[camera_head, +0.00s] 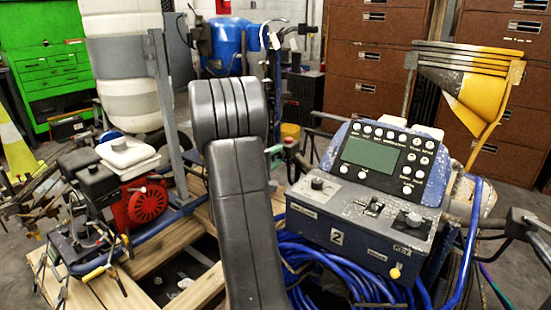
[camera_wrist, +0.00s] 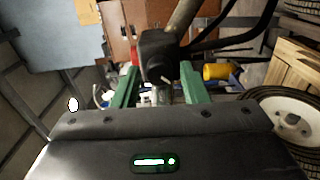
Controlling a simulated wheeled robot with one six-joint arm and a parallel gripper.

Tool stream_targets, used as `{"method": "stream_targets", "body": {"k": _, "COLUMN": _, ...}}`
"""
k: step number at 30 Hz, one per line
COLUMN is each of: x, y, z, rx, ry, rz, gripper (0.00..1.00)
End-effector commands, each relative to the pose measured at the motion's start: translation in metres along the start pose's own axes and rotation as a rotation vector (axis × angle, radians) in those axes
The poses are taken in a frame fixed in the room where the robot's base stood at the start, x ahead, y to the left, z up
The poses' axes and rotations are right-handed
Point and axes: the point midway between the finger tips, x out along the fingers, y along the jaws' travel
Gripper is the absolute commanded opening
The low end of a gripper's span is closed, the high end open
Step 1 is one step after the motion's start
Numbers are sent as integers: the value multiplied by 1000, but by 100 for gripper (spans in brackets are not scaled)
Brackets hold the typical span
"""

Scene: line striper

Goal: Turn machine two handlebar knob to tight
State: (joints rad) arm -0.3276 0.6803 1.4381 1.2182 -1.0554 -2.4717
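Machine two (camera_head: 337,238) stands right of centre in the head view, with a "2" label, a sloped panel and a grey screen. In the wrist view, a black knob-like block (camera_wrist: 158,52) on a metal handlebar tube (camera_wrist: 186,18) sits at my gripper (camera_wrist: 160,74). A short metal stud (camera_wrist: 163,95) shows below the block. My green fingers stand apart on either side of the block; I cannot tell whether they touch it. In the head view my arm hides most of the gripper; a green finger part (camera_head: 273,150) shows. No tight marking is readable.
Blue hose (camera_head: 330,270) is coiled under machine two's box. A red engine (camera_head: 146,203) stands on wooden pallets (camera_head: 160,250) at left. A yellow hopper (camera_head: 470,90) rises at right. In the wrist view, a white wheel (camera_wrist: 290,125) and a wooden crate (camera_wrist: 297,78) are at right.

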Motion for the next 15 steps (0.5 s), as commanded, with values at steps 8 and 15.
{"method": "stream_targets", "body": {"k": 8, "x": 0, "y": 0, "z": 0, "rx": 3, "ry": 0, "rz": 0, "gripper": 4}}
{"method": "stream_targets", "body": {"k": 15, "x": 0, "y": 2, "z": 0, "rx": 102, "ry": -1, "rz": -1, "gripper": 4}}
